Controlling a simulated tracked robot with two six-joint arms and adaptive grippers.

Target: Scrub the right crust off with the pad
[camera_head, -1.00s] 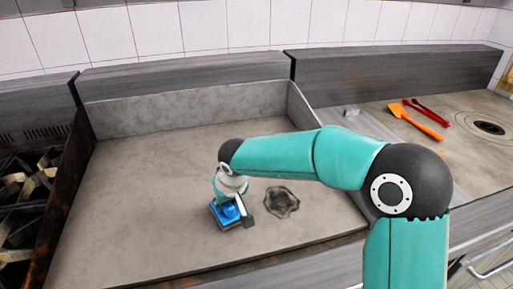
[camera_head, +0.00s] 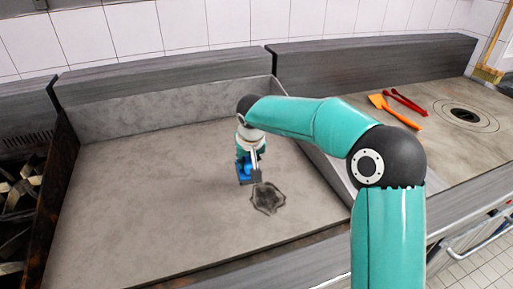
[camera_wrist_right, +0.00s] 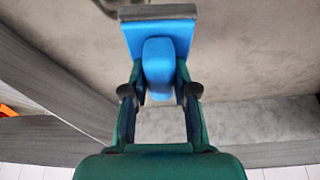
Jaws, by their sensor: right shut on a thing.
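The pad (camera_head: 243,172) is blue with a thin grey underside, and my right gripper (camera_head: 252,158) is shut on its handle. In the right wrist view the blue handle (camera_wrist_right: 158,68) sits between the two fingers, with the wide pad block (camera_wrist_right: 160,32) beyond. One crust (camera_head: 268,199), a dark irregular patch, lies on the grey griddle plate (camera_head: 150,205). The pad is just behind and left of this crust in the head view. Whether the pad touches the plate is hard to tell. My left gripper is not in view.
A raised splash wall (camera_head: 170,110) runs along the griddle's back, with a side wall on its right. On the right counter lie an orange spatula (camera_head: 393,111) and red tongs (camera_head: 408,102). A burner with dark grates (camera_head: 18,195) is at the left. The plate's left part is clear.

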